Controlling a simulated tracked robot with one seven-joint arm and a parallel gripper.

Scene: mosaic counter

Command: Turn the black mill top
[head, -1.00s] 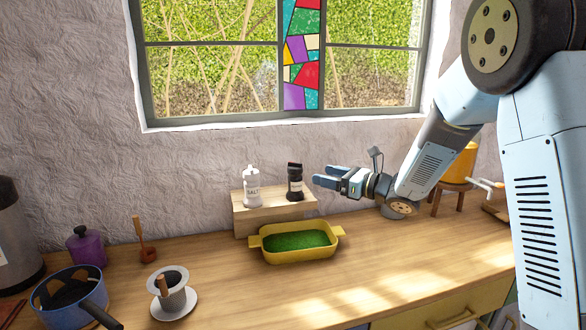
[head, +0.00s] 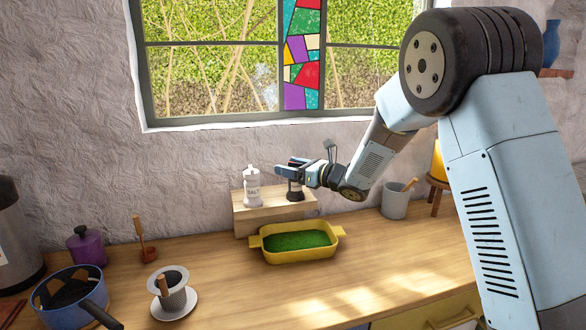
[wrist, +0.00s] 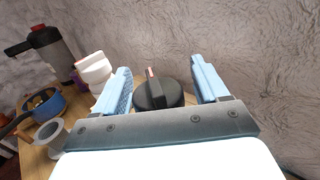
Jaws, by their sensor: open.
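The black mill (head: 295,191) stands upright on the small wooden riser (head: 268,213). In the head view its upper part is hidden by my gripper (head: 290,171). In the wrist view its round black top (wrist: 158,93) shows between my two blue fingers, with a red and white mark on the raised ridge. My gripper (wrist: 166,84) is open, with one finger on each side of the top. The left finger is nearer to it; a gap shows at the right. I cannot tell whether the left finger touches it.
The white salt mill (head: 252,187) stands on the riser just left of the black mill. A yellow dish (head: 297,256) with green contents sits in front. A grey mug (head: 397,201) stands to the right. The wall is close behind.

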